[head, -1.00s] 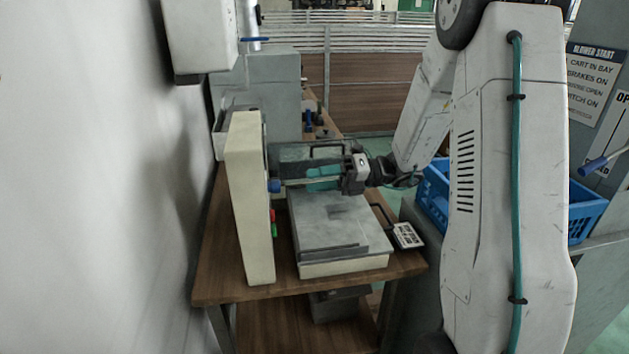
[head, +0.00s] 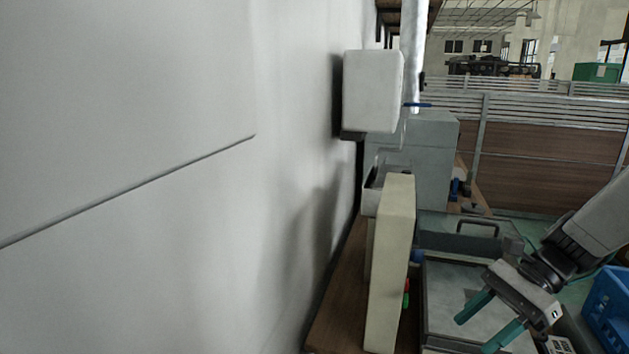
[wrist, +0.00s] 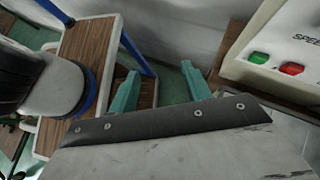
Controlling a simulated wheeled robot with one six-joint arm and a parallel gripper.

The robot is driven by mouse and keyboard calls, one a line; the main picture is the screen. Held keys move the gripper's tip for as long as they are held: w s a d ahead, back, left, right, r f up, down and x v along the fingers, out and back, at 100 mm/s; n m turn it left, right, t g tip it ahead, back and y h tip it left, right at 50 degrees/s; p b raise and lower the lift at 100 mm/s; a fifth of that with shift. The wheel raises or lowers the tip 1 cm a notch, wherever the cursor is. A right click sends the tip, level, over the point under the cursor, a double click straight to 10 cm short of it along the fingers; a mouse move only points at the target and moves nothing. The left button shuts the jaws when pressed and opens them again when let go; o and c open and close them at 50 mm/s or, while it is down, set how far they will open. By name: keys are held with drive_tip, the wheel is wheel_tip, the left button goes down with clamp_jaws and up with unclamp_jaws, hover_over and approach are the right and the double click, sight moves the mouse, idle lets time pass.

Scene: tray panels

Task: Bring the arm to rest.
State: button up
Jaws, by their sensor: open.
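My gripper (head: 490,334) shows at the lower right of the head view, with two teal fingers spread apart and nothing between them. It hangs over the grey flat-topped machine (head: 445,300) on the bench, to the right of the cream upright panel (head: 391,265). In the wrist view the teal fingertips of my gripper (wrist: 166,90) show behind the dark riveted edge strip (wrist: 160,122). The gap between them is empty. Part of my arm comes in from the right edge of the head view.
A green button (wrist: 258,58) and a red button (wrist: 291,69) sit on the cream housing. A blue crate (head: 610,305) stands at the right. A wooden cart (wrist: 90,45) shows in the wrist view.

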drive_tip(key=s+r+n+t+h, duration=0.3)
drive_tip(key=s+r+n+h, duration=0.5)
drive_tip(key=s+n, duration=0.5)
drive_tip(key=shift+a+r+n+t+h, duration=0.2)
drive_tip(key=shift+a+n+t+h, duration=0.2)
drive_tip(key=shift+n+h, duration=0.6)
drive_tip(key=shift+s, duration=0.1)
